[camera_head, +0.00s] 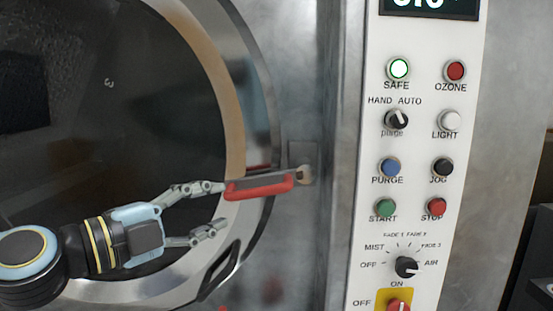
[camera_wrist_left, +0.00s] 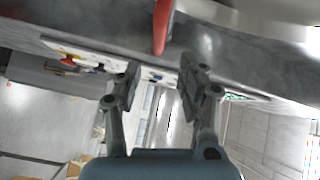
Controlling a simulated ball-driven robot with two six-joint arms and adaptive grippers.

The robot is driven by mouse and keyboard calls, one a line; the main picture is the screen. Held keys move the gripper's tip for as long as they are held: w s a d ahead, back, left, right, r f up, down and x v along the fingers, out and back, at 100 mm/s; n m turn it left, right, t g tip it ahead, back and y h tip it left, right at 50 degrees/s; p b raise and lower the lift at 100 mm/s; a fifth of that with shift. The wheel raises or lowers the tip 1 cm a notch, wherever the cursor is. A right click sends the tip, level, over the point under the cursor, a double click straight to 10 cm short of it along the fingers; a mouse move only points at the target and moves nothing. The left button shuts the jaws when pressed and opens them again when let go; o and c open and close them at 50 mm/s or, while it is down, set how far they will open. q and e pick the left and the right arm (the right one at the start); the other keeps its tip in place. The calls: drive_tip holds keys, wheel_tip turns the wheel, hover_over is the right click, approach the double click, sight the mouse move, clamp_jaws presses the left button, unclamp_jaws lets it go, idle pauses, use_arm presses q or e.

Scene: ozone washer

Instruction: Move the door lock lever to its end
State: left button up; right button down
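The door lock lever (camera_head: 258,187) has a red grip and a grey metal bar. It lies nearly level across the door's right rim, with its right end at a pivot on the washer's front. In the left wrist view the red grip (camera_wrist_left: 163,25) shows at the top middle, beyond the fingertips. My left gripper (camera_head: 221,208) is open and empty, just left of and below the grip's left end. Its upper finger is close to that end; I cannot tell whether they touch. It also shows in the left wrist view (camera_wrist_left: 159,75). My right gripper is not in view.
The round glass door (camera_head: 110,100) fills the left side behind my left arm. Bare metal lies between lever and panel.

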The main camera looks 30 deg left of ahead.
sight(251, 195)
use_arm(q)
drive_tip(key=b+x, duration=0.2)
drive_tip(key=x, duration=0.1)
drive_tip(key=b+x, duration=0.1)
drive_tip(key=shift+w+f, duration=0.25)
drive_tip(key=shift+b+x, duration=1.05)
drive_tip(key=shift+b, duration=0.15)
drive_tip(key=shift+w+d+b, duration=0.1)
drive_tip(key=shift+w+b, duration=0.6)
drive_tip(key=shift+b, duration=0.05)
drive_tip(key=shift+w, duration=0.75)
drive_tip(key=shift+w+d+r+b, duration=0.1)
drive_tip(key=shift+w+d+b, duration=0.2)
drive_tip(key=shift+w+b, duration=0.25)
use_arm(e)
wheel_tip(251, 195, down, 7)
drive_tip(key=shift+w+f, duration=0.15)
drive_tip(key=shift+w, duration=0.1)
use_arm(q)
drive_tip(key=shift+c, duration=0.4)
